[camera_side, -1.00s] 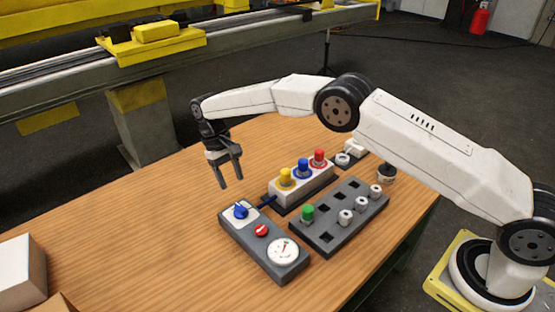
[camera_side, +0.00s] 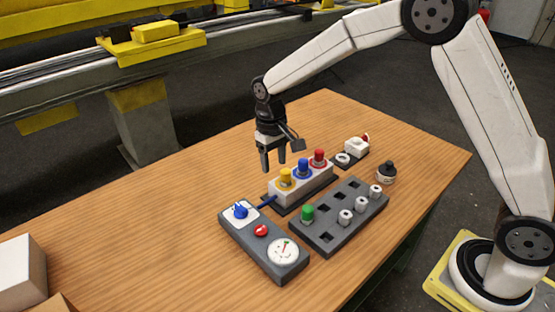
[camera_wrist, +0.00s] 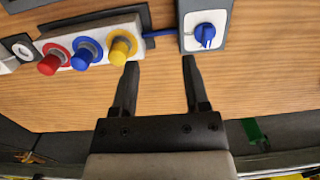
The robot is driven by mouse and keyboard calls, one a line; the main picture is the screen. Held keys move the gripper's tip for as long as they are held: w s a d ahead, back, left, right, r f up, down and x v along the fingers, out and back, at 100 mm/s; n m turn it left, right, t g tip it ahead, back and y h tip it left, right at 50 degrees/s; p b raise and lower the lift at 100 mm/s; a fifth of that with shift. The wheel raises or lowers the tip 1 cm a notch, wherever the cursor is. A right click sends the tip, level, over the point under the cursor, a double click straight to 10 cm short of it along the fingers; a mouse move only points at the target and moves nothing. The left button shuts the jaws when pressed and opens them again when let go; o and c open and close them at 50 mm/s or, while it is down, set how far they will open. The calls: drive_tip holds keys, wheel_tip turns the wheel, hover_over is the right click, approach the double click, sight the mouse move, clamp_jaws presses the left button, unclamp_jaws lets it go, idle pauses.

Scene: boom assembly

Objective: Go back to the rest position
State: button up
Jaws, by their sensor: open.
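My gripper (camera_side: 272,162) is open and empty above the table, just behind the white block (camera_side: 303,183) with yellow, blue and red knobs. In the wrist view my gripper (camera_wrist: 157,85) shows two fingers spread apart with bare table between them. The yellow knob (camera_wrist: 122,47) shows near the left fingertip and the blue dial (camera_wrist: 205,35) of the control box near the right one; I cannot tell contact from that view alone. In the side view the fingers look apart from the block.
A grey control box (camera_side: 250,252) with dial, red button and gauge stands in front. A grey slotted tray (camera_side: 325,237) holds a green knob and several white pegs. A black-topped jar (camera_side: 386,172) and a small switch unit (camera_side: 356,147) stand behind.

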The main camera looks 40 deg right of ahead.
drive_tip(key=s+d+t, duration=0.1)
drive_tip(key=s+d, duration=0.2)
drive_tip(key=s, duration=0.6)
drive_tip(key=s+d+t, duration=0.2)
drive_tip(key=s+d, duration=0.1)
drive_tip(key=s, duration=0.7)
drive_tip(key=shift+s+d+r+t, duration=0.15)
drive_tip(key=shift+s+d+t, duration=0.05)
drive_tip(key=shift+t, duration=0.1)
drive_tip(key=shift+c, duration=0.2)
